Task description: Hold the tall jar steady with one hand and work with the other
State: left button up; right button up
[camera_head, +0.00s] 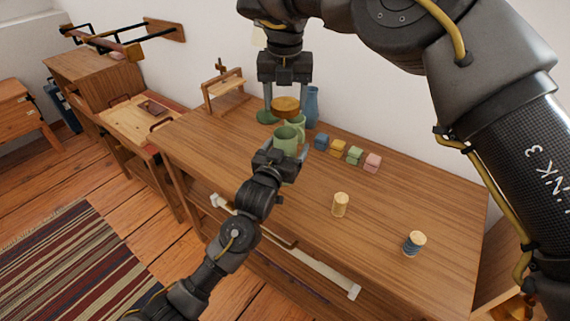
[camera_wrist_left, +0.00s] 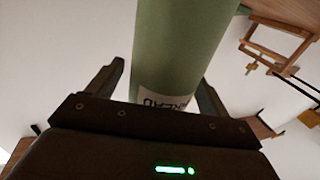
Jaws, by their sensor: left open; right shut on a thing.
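A green jar (camera_head: 286,138) stands on the wooden table. My left gripper (camera_head: 281,152) is around its near side, fingers apart. In the left wrist view the jar (camera_wrist_left: 175,50) rises between the two open fingers, and a pale label with partly hidden dark letters shows low on it. My right gripper (camera_head: 285,109) comes down from above, behind the jar, shut on a round wooden lid-like piece (camera_head: 286,102). The lid is above and behind the jar's rim, apart from it as far as I can see. Another green vessel (camera_head: 299,121) stands just behind, partly hidden.
A blue vase (camera_head: 312,106) stands at the back beside the right gripper. Several small coloured blocks (camera_head: 338,146) sit in a row to the right. A pale wooden cylinder (camera_head: 340,204) and a blue-banded one (camera_head: 414,243) stand farther right. The table's right part (camera_head: 440,200) is mostly clear.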

aim_at(285, 118)
pick_arm(q)
jog(key=shift+w+d, duration=0.2)
jog(key=shift+w, duration=0.3)
jog(key=c, duration=1.5)
pick_arm(e)
jog(key=shift+f, duration=2.5)
jog(key=shift+f, duration=0.15)
jog(key=shift+f, duration=0.7)
jog(key=shift+f, duration=0.55)
